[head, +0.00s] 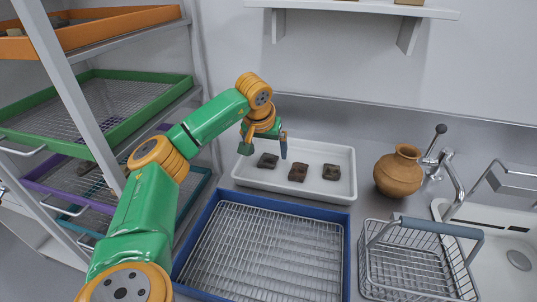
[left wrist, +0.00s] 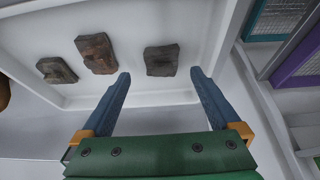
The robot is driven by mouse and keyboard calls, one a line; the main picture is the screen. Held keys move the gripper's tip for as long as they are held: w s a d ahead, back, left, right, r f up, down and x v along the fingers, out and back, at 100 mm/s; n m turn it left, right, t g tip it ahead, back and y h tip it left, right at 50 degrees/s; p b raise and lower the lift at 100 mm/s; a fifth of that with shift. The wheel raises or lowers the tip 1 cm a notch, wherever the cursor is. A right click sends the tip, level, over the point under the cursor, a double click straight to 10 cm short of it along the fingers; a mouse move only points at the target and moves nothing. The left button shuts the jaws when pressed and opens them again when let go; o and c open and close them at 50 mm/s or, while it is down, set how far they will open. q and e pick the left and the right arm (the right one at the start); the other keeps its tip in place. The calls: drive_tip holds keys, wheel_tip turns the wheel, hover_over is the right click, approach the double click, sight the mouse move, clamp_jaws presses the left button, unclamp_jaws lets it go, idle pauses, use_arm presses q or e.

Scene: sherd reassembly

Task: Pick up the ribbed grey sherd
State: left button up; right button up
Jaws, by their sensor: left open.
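Three sherds lie apart in a white tray (head: 345,195). The left one in the head view (head: 267,160) is dark grey; it shows at the right in the left wrist view (left wrist: 161,60), with a ridge across it. The middle sherd (head: 298,172) is reddish brown (left wrist: 96,53). The right sherd (head: 331,172) is dark greyish (left wrist: 56,70). Ribbing is too small to tell surely. My left gripper (left wrist: 160,76) is open and empty above the tray, its blue fingers pointing toward the left sherd, which appears between and beyond the tips. My right gripper is out of view.
A blue-rimmed wire basket (head: 346,255) stands in front of the tray. A clay jar (head: 399,172), a grey wire basket (head: 415,270) and a sink (head: 505,255) are at the right. A rack with coloured trays (head: 110,125) stands left. A shelf (head: 350,10) hangs above.

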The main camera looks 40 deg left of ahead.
sight(268, 157)
use_arm(q)
drive_tip(key=x, duration=0.4)
drive_tip(key=shift+a+r, duration=0.1)
drive_tip(key=shift+a, duration=0.05)
drive_tip(key=shift+s+r, duration=0.1)
drive_tip(key=c, duration=1.5)
drive_tip(key=shift+r, duration=0.15)
